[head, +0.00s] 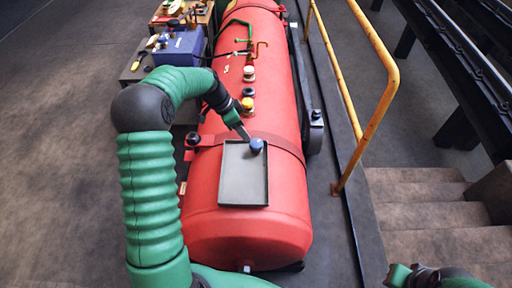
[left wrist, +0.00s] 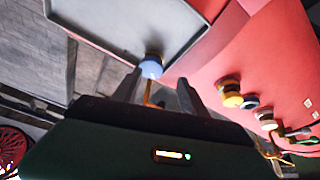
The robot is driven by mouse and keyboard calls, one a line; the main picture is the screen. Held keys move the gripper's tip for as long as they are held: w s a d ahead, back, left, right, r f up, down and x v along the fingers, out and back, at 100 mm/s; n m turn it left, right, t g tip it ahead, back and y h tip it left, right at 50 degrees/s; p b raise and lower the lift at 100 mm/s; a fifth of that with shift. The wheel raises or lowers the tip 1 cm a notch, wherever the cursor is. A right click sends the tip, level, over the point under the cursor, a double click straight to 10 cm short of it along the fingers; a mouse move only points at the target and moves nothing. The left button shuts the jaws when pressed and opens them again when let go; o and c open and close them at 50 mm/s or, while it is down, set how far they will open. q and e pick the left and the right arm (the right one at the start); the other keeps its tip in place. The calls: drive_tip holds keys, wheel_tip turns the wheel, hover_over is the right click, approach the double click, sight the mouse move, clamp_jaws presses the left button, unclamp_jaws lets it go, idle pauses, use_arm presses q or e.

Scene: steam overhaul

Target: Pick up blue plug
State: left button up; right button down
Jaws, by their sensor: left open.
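The blue plug (head: 256,145) stands at the upper right of a grey tray (head: 231,192) on top of the red boiler. It also shows in the left wrist view (left wrist: 151,67), at the tray's edge and just beyond my fingertips. My left gripper (head: 244,134) is close beside the plug, its fingers pointing at it from the upper left in the head view. In the left wrist view the left gripper (left wrist: 157,85) has its two fingers apart with the plug ahead of the gap. My right gripper (head: 402,272) shows only in part at the bottom right, away from the boiler.
The red boiler (head: 244,232) carries several fittings, among them a yellow one (head: 247,103). A yellow handrail (head: 372,125) runs along its right, with stairs (head: 432,213) beyond. A blue box (head: 180,48) stands at the upper left. The left floor is clear.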

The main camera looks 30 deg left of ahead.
sight(256, 142)
use_arm(q)
drive_tip(key=f, duration=0.1)
drive_tip(key=w+d+f, duration=0.1)
drive_tip(key=d+f, duration=0.1)
drive_tip(key=shift+w+d+f, duration=0.1)
drive_tip(key=shift+w, duration=0.15)
drive_tip(key=d, duration=0.1)
drive_tip(key=f, duration=0.1)
drive_tip(key=d, duration=0.1)
drive_tip(key=shift+w+d+f+b, duration=0.2)
drive_tip(key=shift+d+f+b, duration=0.05)
drive_tip(key=shift+d+b, duration=0.1)
drive_tip(key=f, duration=0.2)
drive_tip(key=w+f, duration=0.1)
drive_tip(key=f, duration=0.1)
drive_tip(key=shift+a, duration=0.4)
drive_tip(key=shift+s+a+r, duration=0.1)
drive_tip(key=shift+a, duration=0.05)
drive_tip(key=shift+d+r, duration=0.1)
drive_tip(key=shift+d, duration=0.15)
drive_tip(key=shift+c, duration=1)
drive_tip(key=shift+w+d, duration=0.2)
drive_tip(key=c, duration=0.5)
drive_tip(key=shift+a, duration=0.15)
clamp_jaws()
drive_tip(key=shift+a+r, duration=0.1)
use_arm(e)
drive_tip(key=shift+d+f, duration=0.7)
drive_tip(key=shift+f, duration=0.15)
